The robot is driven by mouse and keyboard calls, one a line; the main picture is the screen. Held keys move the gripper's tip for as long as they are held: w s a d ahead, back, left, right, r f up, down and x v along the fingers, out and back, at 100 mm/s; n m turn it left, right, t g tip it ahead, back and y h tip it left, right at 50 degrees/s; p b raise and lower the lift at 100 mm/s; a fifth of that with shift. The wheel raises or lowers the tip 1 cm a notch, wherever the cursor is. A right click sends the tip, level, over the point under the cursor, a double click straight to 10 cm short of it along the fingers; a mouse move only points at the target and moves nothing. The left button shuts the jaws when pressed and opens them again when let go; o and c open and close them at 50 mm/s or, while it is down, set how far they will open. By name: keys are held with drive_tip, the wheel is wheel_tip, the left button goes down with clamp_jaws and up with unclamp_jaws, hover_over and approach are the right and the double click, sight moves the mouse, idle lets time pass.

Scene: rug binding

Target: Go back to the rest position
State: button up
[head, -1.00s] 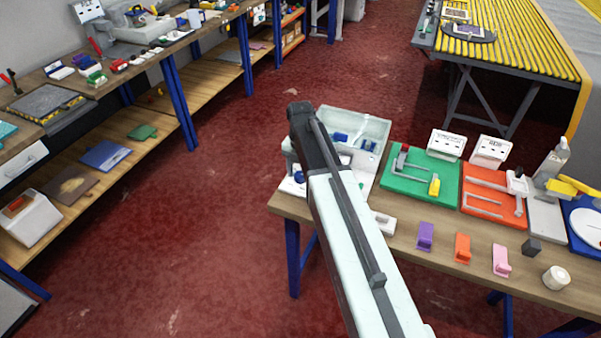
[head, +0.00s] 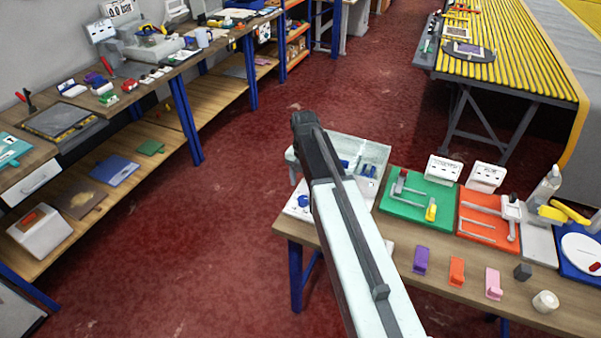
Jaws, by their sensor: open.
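My arm, pale with a dark end, reaches up from the bottom middle of the head view. Its dark end stands in front of the left side of a clear bin (head: 375,152) on the near right workbench (head: 430,278). No gripper fingers show in this view, so I cannot see my gripper or anything it may hold. My arm covers part of the bench's left end.
A long shelved bench (head: 150,85) stands left. Red floor (head: 200,250) between is clear.

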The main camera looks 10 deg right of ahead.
drive_tip(key=shift+s, duration=0.1)
drive_tip(key=s+m, duration=0.7)
drive_tip(key=m, duration=0.7)
drive_tip(key=s+m, duration=0.7)
drive_tip(key=m, duration=0.8)
drive_tip(key=shift+s, duration=0.3)
